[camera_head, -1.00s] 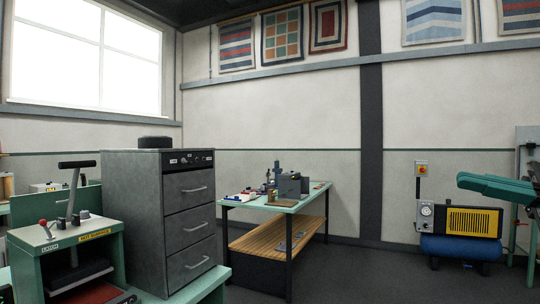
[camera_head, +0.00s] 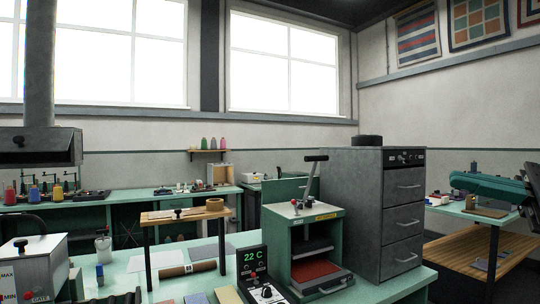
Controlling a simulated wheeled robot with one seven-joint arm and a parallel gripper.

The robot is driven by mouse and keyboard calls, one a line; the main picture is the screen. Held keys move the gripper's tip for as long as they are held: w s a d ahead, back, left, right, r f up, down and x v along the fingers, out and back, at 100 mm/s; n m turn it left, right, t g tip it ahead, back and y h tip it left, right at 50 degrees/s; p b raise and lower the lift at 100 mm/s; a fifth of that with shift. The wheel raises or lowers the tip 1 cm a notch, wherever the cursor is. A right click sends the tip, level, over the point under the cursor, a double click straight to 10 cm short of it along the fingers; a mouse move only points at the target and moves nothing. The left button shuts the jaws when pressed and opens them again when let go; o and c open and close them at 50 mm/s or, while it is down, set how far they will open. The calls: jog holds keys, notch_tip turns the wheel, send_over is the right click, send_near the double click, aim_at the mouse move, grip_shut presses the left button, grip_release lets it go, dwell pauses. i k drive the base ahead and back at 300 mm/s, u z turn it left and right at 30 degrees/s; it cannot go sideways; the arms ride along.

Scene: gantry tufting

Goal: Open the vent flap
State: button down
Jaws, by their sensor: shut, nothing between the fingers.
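A grey metal hood (camera_head: 50,142) hangs at the left edge under a vertical round duct (camera_head: 38,60). A small dark knob (camera_head: 18,141) sits on its front face. This may be the vent flap, but I cannot tell for certain, and the left end of the hood is cut off by the frame. The front looks closed, though I cannot make out a flap edge. My gripper's fingers are not visible.
A pale green bench (camera_head: 205,258) fills the foreground, with a green press (camera_head: 305,235), a 22 C display unit (camera_head: 258,272) and a small wooden stand (camera_head: 185,214). A grey drawer cabinet (camera_head: 345,205) stands right of the press. A back bench (camera_head: 120,203) runs below the windows.

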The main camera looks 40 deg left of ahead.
aim_at(23, 135)
jog(key=u, duration=0.2)
jog(key=i, duration=0.1)
jog(key=u, duration=1.85)
jog(key=i, duration=1)
jog(key=z, duration=0.1)
jog(key=k, duration=0.85)
jog(key=u, duration=0.15)
jog(key=i, duration=0.7)
jog(key=z, duration=0.05)
